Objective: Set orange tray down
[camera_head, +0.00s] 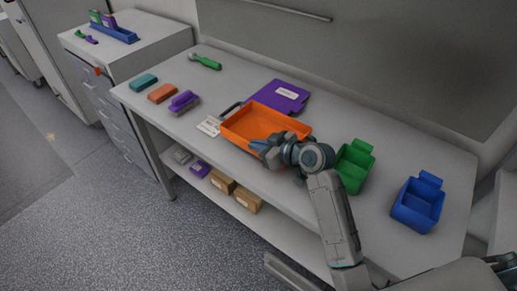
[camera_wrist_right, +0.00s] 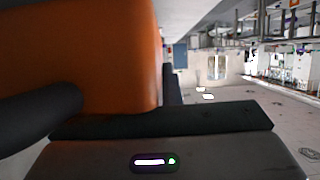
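The orange tray (camera_head: 252,143) is at the middle of the workbench in the head view, empty and about level, with a dark handle at its left end. I cannot tell whether it rests on the bench or hangs just above it. My right gripper (camera_head: 268,152) is at the tray's near right end and appears shut on it; the wrist hides the exact grip. In the right wrist view the orange tray wall (camera_wrist_right: 110,55) fills the upper left, close to a dark finger and a dark rounded bar. My left gripper is not in view.
A purple lid or panel (camera_head: 278,97) lies behind the tray, and a white card (camera_head: 209,126) lies at its left. A green bin (camera_head: 354,168) and a blue bin (camera_head: 418,206) stand to the right. Small blocks, a brush (camera_head: 184,101) and a green tool (camera_head: 205,62) lie left.

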